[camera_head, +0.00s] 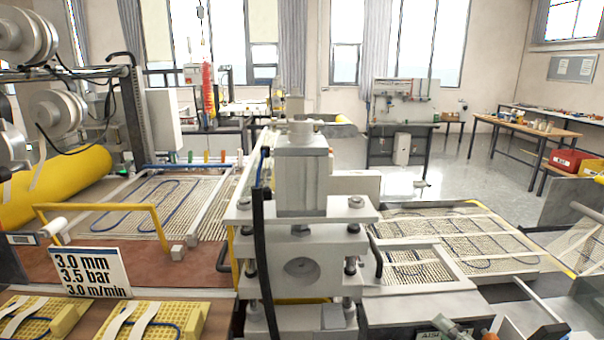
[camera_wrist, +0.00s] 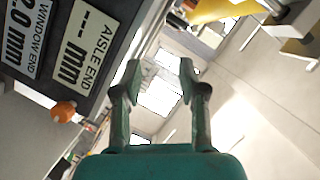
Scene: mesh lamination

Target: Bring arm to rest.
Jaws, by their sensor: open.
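My gripper (camera_wrist: 160,80) shows in the wrist view with its two grey-green fingers spread apart. Nothing is between them, and the room with its bright windows lies beyond. A dark panel (camera_wrist: 108,58) is close by at the upper left, with signs reading "WINDOW END 2.0 mm" (camera_wrist: 22,32) and "AISLE END -- mm" (camera_wrist: 88,45). The fingers are apart from the panel in the picture. I cannot clearly make out my gripper in the head view.
A grey press (camera_head: 300,190) stands mid-view in the head view. Mesh panels (camera_head: 450,240) lie to its right, a yellow roll (camera_head: 50,185) to its left. A settings sign (camera_head: 90,271) stands at the front left. An orange knob (camera_wrist: 65,111) is near the panel. Open floor (camera_head: 400,185) lies behind.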

